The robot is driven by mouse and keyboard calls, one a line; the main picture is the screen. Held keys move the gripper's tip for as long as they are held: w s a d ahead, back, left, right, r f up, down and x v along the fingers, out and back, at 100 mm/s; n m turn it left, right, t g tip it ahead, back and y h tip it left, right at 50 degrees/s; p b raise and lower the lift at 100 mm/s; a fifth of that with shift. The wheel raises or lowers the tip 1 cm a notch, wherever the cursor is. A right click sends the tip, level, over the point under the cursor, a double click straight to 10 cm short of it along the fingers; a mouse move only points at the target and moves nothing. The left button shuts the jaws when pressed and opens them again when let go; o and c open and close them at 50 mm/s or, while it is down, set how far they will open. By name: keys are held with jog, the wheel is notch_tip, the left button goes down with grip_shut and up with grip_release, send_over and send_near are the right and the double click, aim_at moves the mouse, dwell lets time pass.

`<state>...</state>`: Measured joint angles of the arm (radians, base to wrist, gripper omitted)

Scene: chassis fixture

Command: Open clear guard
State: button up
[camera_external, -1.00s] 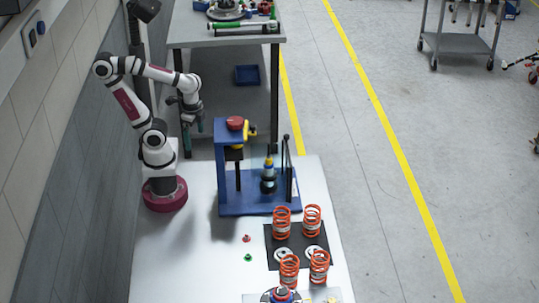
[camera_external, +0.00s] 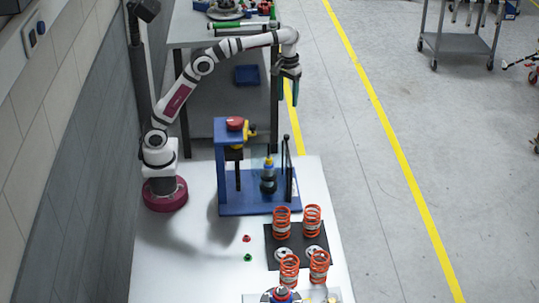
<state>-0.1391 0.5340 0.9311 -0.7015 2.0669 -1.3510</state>
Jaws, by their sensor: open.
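A blue press-like fixture (camera_external: 229,165) stands on the white table, with a red knob (camera_external: 235,124) on top. A black and yellow part (camera_external: 268,180) stands on the fixture's base. A thin dark upright frame (camera_external: 288,170) stands at the base's right side, and a faint clear panel seems to lie around there; its exact edges are hard to make out. My gripper (camera_external: 288,92) points down, high above and behind the fixture's right side. It is open and empty, apart from everything.
Several orange springs (camera_external: 282,224) stand on and around a black mat (camera_external: 270,240) at the front. Small red (camera_external: 247,238) and green (camera_external: 248,257) parts lie left of it. A grey bench (camera_external: 200,40) with a blue tray (camera_external: 247,75) below stands behind. The table's left part is clear.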

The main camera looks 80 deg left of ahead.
aim_at(287, 135)
notch_tip(287, 135, down, 15)
jog(key=shift+r, duration=0.1)
grip_shut()
dwell(1.4)
